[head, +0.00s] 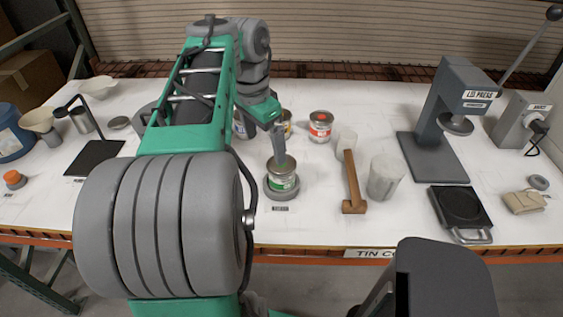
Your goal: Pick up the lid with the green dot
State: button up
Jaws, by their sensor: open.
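A small metal tin with a green label (283,184) stands on a round grey base at the middle of the bench, near its front edge. My gripper (280,162) points down over the top of this tin, with its tip at or just above the rim. The jaws are open, but the fingers are small and dark here. The tip covers part of the tin's top, so I cannot make out a lid with a green dot or tell whether the fingers touch anything.
A red-labelled tin (320,127) and a yellow-labelled tin (287,123) stand behind. A wooden mallet (352,185) and a translucent cup (385,177) are to the right. A lever press (440,130) stands farther right. Bare bench lies to the left of the green-labelled tin.

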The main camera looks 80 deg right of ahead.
jog(key=s, duration=0.1)
jog(key=s+m, duration=0.1)
jog(key=s+d, duration=0.1)
jog(key=shift+f+b, duration=0.35)
jog(key=f, duration=0.4)
jog(key=d+f, duration=0.1)
jog(key=f, duration=0.1)
jog(key=shift+s+f+b, duration=0.2)
jog(key=shift+b, duration=0.15)
jog(key=c, duration=1.4)
